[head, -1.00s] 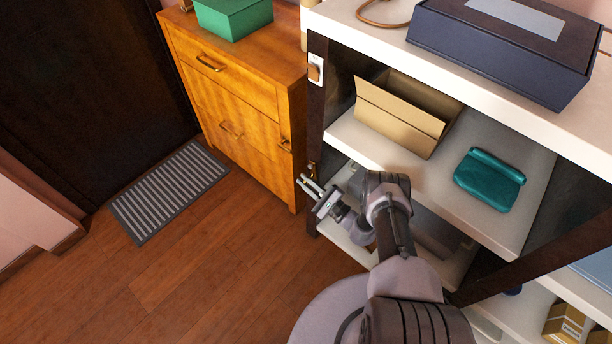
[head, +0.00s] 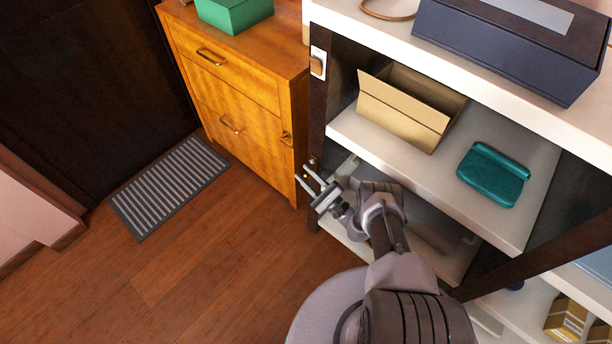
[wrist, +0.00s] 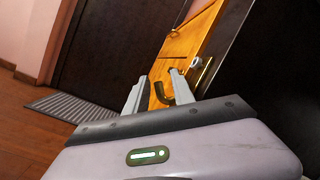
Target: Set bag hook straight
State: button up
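The bag hook is a small brass piece (head: 312,162) on the dark front post of the shelf unit in the head view. In the wrist view a dark brass, curved hook (wrist: 162,96) shows between my two fingers, its bend low and tilted. My gripper (head: 303,174) is open beside the post, its fingertips close to the hook. In the wrist view the open gripper (wrist: 158,75) has one finger on each side of the hook. Whether either finger touches it I cannot tell.
The wooden cabinet (head: 240,95) with brass handles stands just left of the post. The white shelf (head: 440,165) above my arm bears an open cardboard box (head: 402,112) and a teal case (head: 493,175). A striped mat (head: 168,185) lies on otherwise clear floor.

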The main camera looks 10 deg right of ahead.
jog(key=s+d, duration=0.7)
jog(key=s, duration=0.4)
jog(key=shift+d+f, duration=0.2)
